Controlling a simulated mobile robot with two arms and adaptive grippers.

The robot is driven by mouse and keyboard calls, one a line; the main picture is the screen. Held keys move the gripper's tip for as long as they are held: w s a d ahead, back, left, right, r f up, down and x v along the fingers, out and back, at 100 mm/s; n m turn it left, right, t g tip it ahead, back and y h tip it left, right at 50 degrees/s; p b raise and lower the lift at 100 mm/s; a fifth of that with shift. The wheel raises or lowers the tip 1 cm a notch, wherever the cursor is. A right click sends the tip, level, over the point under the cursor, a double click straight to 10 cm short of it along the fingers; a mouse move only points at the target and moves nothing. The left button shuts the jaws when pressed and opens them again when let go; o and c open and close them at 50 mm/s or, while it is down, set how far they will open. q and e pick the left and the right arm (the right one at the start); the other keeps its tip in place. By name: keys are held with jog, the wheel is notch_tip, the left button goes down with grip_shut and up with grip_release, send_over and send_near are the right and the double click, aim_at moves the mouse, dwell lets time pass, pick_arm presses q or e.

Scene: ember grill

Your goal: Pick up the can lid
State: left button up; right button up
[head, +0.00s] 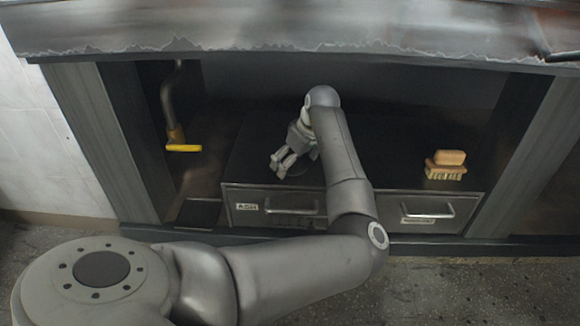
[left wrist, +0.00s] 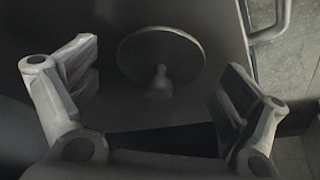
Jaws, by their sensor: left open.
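The can lid (left wrist: 190,58) is a dark round disc with a small pale knob in its middle. It lies flat on the dark cabinet top, seen from above in the left wrist view. My left gripper (head: 281,167) is low over the cabinet top, above its left drawer, in the head view. In the left wrist view my left gripper (left wrist: 155,88) is open and empty, with one finger on each side of the lid and its knob between them in the picture. In the head view the lid is mostly hidden by the gripper. My right gripper is not in view.
The cabinet has two drawers with bar handles, left handle (head: 290,207) and right handle (head: 428,209). A brush with a wooden block (head: 447,164) stands at the right of the top. A pipe with a yellow handle (head: 184,148) is at the left. A metal hood (head: 300,28) overhangs the bay.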

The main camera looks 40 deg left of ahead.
pick_arm(q)
jog(key=shift+c, duration=0.2)
jog(key=c, duration=0.9)
